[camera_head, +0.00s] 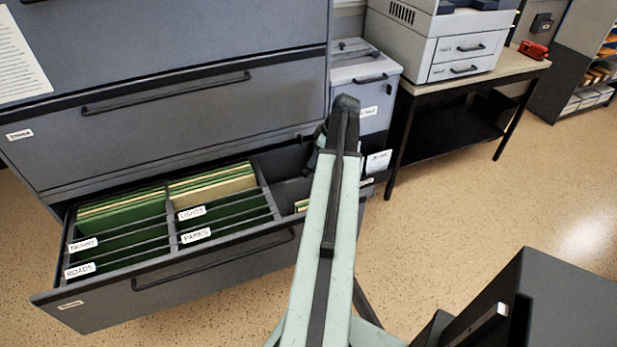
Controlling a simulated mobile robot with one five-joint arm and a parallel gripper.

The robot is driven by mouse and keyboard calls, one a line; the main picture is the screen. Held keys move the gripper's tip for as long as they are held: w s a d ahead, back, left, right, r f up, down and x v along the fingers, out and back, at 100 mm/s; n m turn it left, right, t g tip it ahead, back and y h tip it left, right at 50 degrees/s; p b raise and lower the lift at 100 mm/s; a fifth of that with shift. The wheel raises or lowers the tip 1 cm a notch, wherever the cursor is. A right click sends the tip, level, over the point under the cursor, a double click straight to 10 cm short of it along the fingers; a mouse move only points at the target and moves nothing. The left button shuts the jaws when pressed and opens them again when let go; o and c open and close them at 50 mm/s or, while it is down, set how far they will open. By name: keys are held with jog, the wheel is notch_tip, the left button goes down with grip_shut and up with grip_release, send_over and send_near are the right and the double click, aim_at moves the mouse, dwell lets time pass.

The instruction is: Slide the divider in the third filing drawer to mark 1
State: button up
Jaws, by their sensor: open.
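The open filing drawer (84,316) is pulled out low in the grey cabinet (200,125). Green and tan folders (122,212) fill its left and middle parts. Thin dark dividers (228,216) cross these parts, with white labels such as LIGHTS, PARKS and ROADS. The right part of the drawer is darker, and my pale green arm hides much of it. I cannot make out mark 1 or tell which divider bears on it. My arm reaches up across the drawer's right end. My gripper does not show; it is hidden behind the arm.
A closed drawer (165,105) with a long handle is above the open one. A small grey cabinet (367,75) and a table (470,70) with a printer (440,45) stand to the right. A dark box-like shape (560,305) fills the lower right. Speckled floor (480,205) is clear between.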

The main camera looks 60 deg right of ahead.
aim_at(306, 171)
jog(key=b+x, duration=0.7)
jog(key=x, duration=0.1)
jog(key=shift+r, duration=0.1)
grip_shut()
dwell(1.3)
